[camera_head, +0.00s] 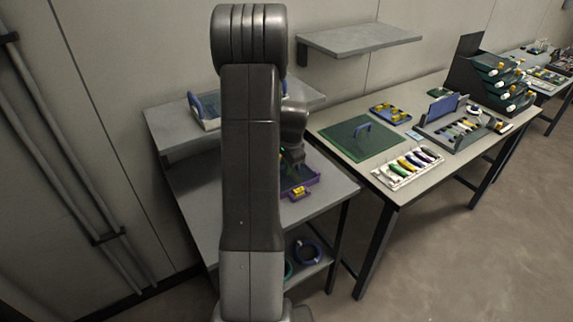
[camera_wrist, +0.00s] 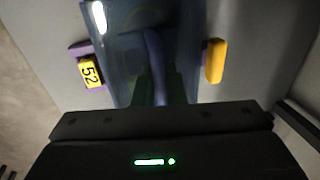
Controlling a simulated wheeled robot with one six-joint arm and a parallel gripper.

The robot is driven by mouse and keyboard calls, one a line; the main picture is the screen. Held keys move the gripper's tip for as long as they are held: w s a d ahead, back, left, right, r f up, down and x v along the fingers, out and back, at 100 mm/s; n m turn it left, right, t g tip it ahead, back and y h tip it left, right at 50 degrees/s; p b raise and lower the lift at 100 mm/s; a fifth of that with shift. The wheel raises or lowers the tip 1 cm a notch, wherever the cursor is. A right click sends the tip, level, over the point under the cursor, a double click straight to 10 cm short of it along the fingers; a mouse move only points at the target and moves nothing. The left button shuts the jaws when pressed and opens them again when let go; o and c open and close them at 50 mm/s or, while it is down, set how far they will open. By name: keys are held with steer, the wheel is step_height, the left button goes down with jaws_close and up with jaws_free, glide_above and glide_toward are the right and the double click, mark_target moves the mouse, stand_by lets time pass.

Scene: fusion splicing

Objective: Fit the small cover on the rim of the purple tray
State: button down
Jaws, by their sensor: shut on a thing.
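The purple tray (camera_head: 312,183) is on the grey bench, mostly hidden behind my arm in the head view. In the wrist view a purple edge (camera_wrist: 78,48) with a yellow "52" tag (camera_wrist: 90,73) shows at the left. My gripper (camera_wrist: 155,95) points down over the tray and is shut on the blue handle (camera_wrist: 153,60) of the small cover (camera_wrist: 122,50), a see-through bluish panel. The cover lies between the tagged side and a yellow block (camera_wrist: 216,62) at the right. I cannot tell whether the cover touches the rim.
The table to the right holds a green panel with a blue handle (camera_head: 362,142), a white tray of coloured tools (camera_head: 405,168) and a grey rack (camera_head: 455,125). A shelf (camera_head: 360,38) hangs on the wall. A white-and-blue item (camera_head: 203,110) stands on the upper ledge at left.

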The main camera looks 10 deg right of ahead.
mark_target(290, 178)
steer(key=shift+f, duration=0.1)
steer(key=c, duration=1.5)
jaws_free()
steer(key=r, duration=0.4)
steer(key=s+r, duration=0.1)
steer(key=r, duration=0.3)
steer(key=s+r, duration=0.1)
steer(key=r, duration=0.3)
steer(key=shift+s+d, duration=0.15)
steer(key=shift+d, duration=0.2)
